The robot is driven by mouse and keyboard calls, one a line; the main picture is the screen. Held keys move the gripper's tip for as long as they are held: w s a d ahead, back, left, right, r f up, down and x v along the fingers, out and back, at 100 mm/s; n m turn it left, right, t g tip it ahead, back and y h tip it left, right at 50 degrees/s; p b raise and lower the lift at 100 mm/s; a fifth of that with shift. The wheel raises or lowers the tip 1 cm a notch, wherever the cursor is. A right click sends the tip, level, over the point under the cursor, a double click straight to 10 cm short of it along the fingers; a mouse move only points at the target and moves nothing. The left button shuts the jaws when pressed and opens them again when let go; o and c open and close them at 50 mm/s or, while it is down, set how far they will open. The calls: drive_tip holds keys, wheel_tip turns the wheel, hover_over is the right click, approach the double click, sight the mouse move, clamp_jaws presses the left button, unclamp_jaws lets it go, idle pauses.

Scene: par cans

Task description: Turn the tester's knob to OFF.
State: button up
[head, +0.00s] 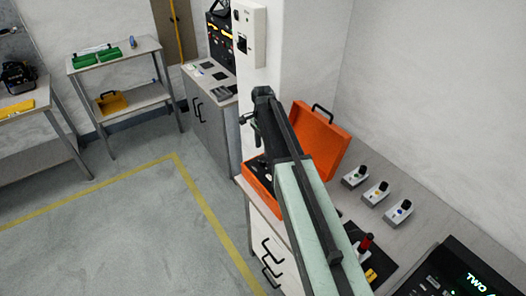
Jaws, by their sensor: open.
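No tester with a readable knob can be made out for sure. A white box (247,35) with dark fittings is on the pillar, and its details are too small to read. A dark device (455,275) with a lit screen showing "TWO" is cut off at the lower right. My arm reaches up from the bottom, across the open orange case (322,143). My gripper (248,124) is at its far end, below the white box in the picture and apart from the bench items. It is open and looks empty. My arm hides part of the case and bench.
Three small units with knobs (377,193) stand in a row on the bench. A black mat (374,262) holds red and yellow items. The floor at left is clear, with yellow lines.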

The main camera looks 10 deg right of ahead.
sight(262, 161)
drive_tip(key=shift+w+a, duration=0.1)
drive_tip(key=shift+w, duration=0.15)
wheel_tip(262, 161, down, 8)
drive_tip(key=b, duration=0.8)
drive_tip(key=shift+r, duration=0.1)
clamp_jaws()
